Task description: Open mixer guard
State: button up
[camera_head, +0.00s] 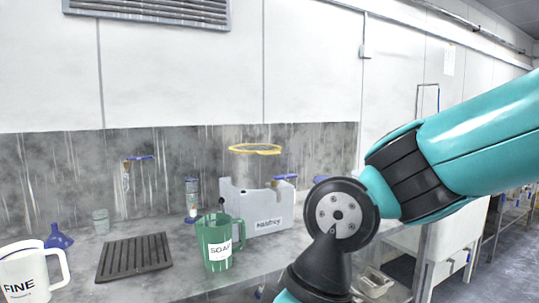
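The mixer (234,200), a white box-shaped machine with a dark label on its front, stands on the grey bench right of centre. A yellow-rimmed guard (255,153) shows above it, with a see-through, brownish body below the rim. Whether the guard is open or closed cannot be told from this view. My teal and black arm comes in from the right and bends down at the bottom, right of the mixer and nearer to me. My gripper is out of the picture.
A green SOAP mug (215,240) stands in front of the mixer. A white FINE mug (32,277), blue funnel (58,238), dark slatted mat (135,255) and small beaker (101,221) are to the left.

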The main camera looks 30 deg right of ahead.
aim_at(264, 150)
jog(key=z, duration=0.35)
jog(key=k, duration=0.45)
jog(key=z, duration=1.3)
jog(key=i, duration=1.1)
jog(key=u, duration=0.95)
jog(key=i, duration=0.7)
jog(key=u, duration=0.7)
